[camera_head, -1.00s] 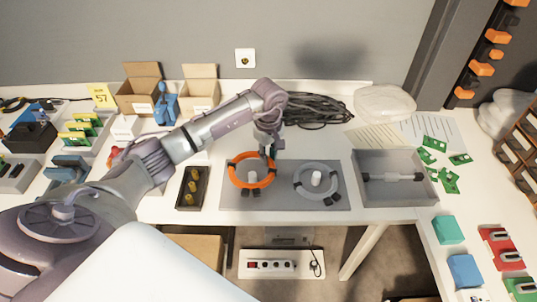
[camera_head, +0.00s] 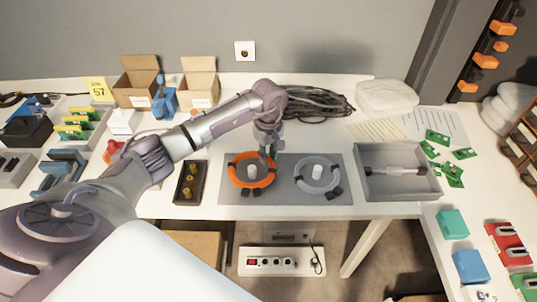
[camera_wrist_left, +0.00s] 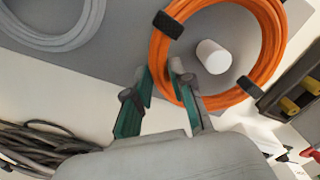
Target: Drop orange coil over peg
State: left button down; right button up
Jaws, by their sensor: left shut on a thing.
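The orange coil (camera_head: 236,180) with dark ties lies around a white peg (camera_head: 252,171) on the left half of a grey board (camera_head: 285,196). My left gripper (camera_head: 267,155) is shut on the coil's far right edge. In the left wrist view, the fingers (camera_wrist_left: 161,78) straddle the edge of the orange coil (camera_wrist_left: 157,50), and the white peg (camera_wrist_left: 212,57) stands inside the ring. I cannot tell whether the coil rests fully on the board. My right gripper is not in view.
A grey coil (camera_head: 302,186) lies around a second peg (camera_head: 317,175) on the right. A dark tray (camera_head: 190,197) stands left of the board, a grey bin (camera_head: 398,188) right. Black cables (camera_head: 320,106) lie behind my left gripper.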

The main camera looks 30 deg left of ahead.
pick_arm(q)
jog(key=shift+f+b, duration=0.85)
jog(key=shift+f, duration=0.2)
jog(key=c, duration=0.9)
grip_release()
notch_tip(320, 180, up, 12)
jog(key=shift+r, duration=0.1)
